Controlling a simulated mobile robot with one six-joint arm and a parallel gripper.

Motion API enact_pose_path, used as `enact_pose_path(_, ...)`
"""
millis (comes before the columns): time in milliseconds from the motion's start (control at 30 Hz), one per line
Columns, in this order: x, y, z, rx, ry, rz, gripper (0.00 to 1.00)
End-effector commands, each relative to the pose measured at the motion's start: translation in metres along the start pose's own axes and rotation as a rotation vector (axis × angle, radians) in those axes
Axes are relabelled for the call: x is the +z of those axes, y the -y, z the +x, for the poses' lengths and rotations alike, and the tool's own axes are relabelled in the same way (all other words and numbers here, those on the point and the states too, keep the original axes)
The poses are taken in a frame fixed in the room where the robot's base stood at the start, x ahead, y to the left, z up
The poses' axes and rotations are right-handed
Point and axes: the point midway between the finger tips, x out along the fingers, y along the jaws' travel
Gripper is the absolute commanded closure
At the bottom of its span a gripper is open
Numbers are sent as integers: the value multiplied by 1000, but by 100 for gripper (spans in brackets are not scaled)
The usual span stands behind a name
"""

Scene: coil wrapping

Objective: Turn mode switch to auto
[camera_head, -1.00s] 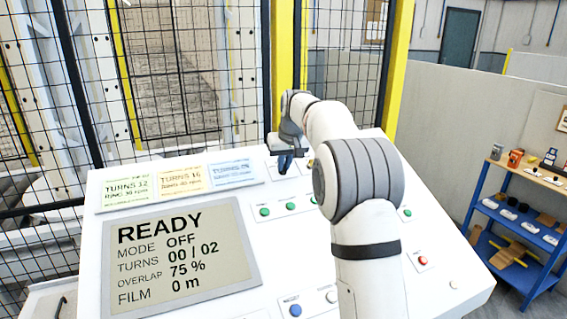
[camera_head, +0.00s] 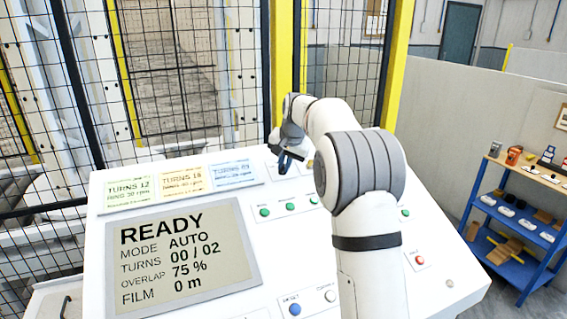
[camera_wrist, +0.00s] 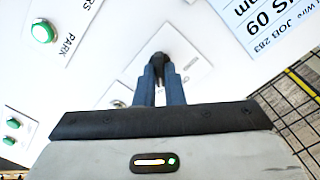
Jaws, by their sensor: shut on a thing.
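The mode switch (camera_wrist: 160,62) is a black knob on a white plate, seen at the tips of my fingers in the wrist view. My gripper (camera_wrist: 160,82) is shut on it, with one blue finger on each side. In the head view my gripper (camera_head: 286,160) is at the back of the white console, and the knob is largely hidden there. The display (camera_head: 180,256) reads READY, MODE AUTO, TURNS 00 / 02, OVERLAP 75 %, FILM 0 m.
Green buttons (camera_head: 291,207) and a blue button (camera_head: 295,309) sit on the console (camera_head: 275,245). Job cards (camera_head: 184,180) lie along its back left. A mesh fence with a yellow post (camera_head: 398,75) stands behind. A blue shelf (camera_head: 520,225) stands at the right.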

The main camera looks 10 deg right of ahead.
Motion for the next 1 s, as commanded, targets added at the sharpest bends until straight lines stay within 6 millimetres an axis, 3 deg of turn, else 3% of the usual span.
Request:
enact_pose_path(600,-1,0,-1,-3,-3,50,100)
enact_pose_path(633,-1,0,-1,-3,-3,50,90)
enact_pose_path(800,-1,0,-1,-2,-2,49,77)
enact_pose_path(900,0,0,0,-2,-2,49,69)
enact_pose_path(1000,0,0,0,-2,-1,48,69)
